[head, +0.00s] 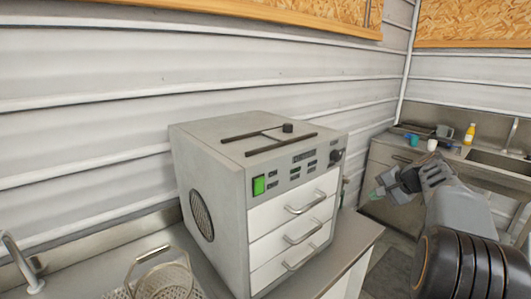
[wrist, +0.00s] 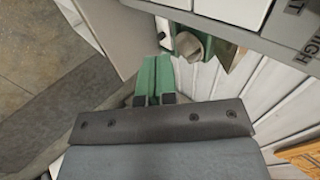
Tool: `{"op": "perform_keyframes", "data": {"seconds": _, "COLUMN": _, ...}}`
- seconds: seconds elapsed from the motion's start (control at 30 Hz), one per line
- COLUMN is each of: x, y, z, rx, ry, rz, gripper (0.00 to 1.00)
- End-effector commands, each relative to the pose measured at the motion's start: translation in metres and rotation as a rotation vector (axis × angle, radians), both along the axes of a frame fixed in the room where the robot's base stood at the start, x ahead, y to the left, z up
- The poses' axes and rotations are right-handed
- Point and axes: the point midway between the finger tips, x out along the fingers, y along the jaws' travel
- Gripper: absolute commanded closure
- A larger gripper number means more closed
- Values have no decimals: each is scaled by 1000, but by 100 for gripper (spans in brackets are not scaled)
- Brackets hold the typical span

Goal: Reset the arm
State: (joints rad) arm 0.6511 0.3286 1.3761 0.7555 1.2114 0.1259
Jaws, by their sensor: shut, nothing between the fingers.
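My arm rises on the right side of the head view, with my gripper (head: 379,193) at its end, pointing left and slightly down. It is to the right of the grey hopper machine (head: 225,158) and apart from it in the picture. In the wrist view my gripper's two green fingers (wrist: 156,68) are together, with nothing between them. A rounded knob (wrist: 188,44) and part of a panel with the lettering HIGH (wrist: 310,45) show beyond the fingertips. The machine has three white drawers, all shut, and a lit green switch (head: 258,186).
The machine stands on a grey counter (head: 350,236). A wire basket (head: 160,276) and a faucet (head: 22,265) are at lower left. A far counter at right holds cups (head: 432,145), a yellow bottle (head: 469,134) and a sink (head: 497,157). A corrugated wall is behind.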

Motion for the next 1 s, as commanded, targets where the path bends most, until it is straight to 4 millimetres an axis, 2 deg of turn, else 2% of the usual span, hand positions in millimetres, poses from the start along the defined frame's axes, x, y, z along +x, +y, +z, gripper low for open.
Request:
{"op": "perform_keyframes", "data": {"seconds": 0.03, "x": -8, "y": -1, "z": -22, "rx": -20, "ry": 48, "rz": 1, "gripper": 100}}
{"op": "perform_keyframes", "data": {"seconds": 0.07, "x": -17, "y": -1, "z": -35, "rx": -48, "ry": 81, "rz": 4, "gripper": 100}}
{"op": "perform_keyframes", "data": {"seconds": 0.13, "x": -40, "y": 16, "z": -57, "rx": -133, "ry": 151, "rz": 48, "gripper": 100}}
{"op": "perform_keyframes", "data": {"seconds": 0.2, "x": -67, "y": 45, "z": -73, "rx": -236, "ry": 211, "rz": 128, "gripper": 100}}
{"op": "perform_keyframes", "data": {"seconds": 0.4, "x": -153, "y": 131, "z": -106, "rx": -538, "ry": 283, "rz": 431, "gripper": 100}}
{"op": "perform_keyframes", "data": {"seconds": 0.5, "x": -190, "y": 162, "z": -117, "rx": -656, "ry": 272, "rz": 567, "gripper": 100}}
{"op": "perform_keyframes", "data": {"seconds": 0.6, "x": -217, "y": 184, "z": -124, "rx": -740, "ry": 241, "rz": 669, "gripper": 100}}
{"op": "perform_keyframes", "data": {"seconds": 0.73, "x": -237, "y": 205, "z": -123, "rx": -793, "ry": 186, "rz": 746, "gripper": 100}}
{"op": "perform_keyframes", "data": {"seconds": 0.9, "x": -239, "y": 223, "z": -110, "rx": -822, "ry": 109, "rz": 785, "gripper": 100}}
{"op": "perform_keyframes", "data": {"seconds": 1.0, "x": -239, "y": 226, "z": -110, "rx": -822, "ry": 104, "rz": 795, "gripper": 100}}
